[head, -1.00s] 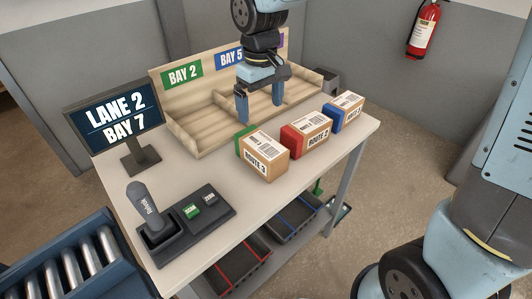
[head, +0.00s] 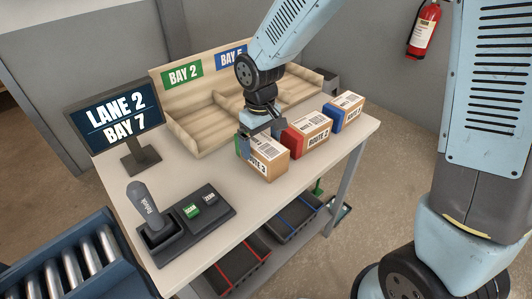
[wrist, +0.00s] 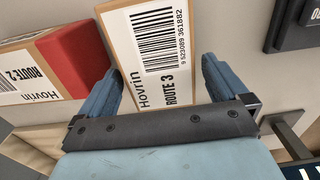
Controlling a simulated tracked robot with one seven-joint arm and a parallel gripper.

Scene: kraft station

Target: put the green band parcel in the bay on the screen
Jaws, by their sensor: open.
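The green band parcel (head: 268,163), a cardboard box marked ROUTE 3, sits on the table in front of the bay rack. My gripper (head: 261,141) is low over it, pointing down. In the wrist view my open fingers (wrist: 160,85) stand on either side of the parcel (wrist: 172,92); I cannot tell whether they touch it. The screen (head: 114,117) reads LANE 2, BAY 7. The wooden bay rack (head: 187,138) shows a green BAY 2 sign (head: 182,73) and a blue sign (head: 232,56), probably BAY 5. My arm hides the rack's right signs.
A red band parcel (head: 308,135) and a blue band parcel (head: 344,111) stand in a row to the right. A scanner-like handle (head: 146,205) and a button panel (head: 205,205) are at the front left. Bare table lies between the screen and the parcels.

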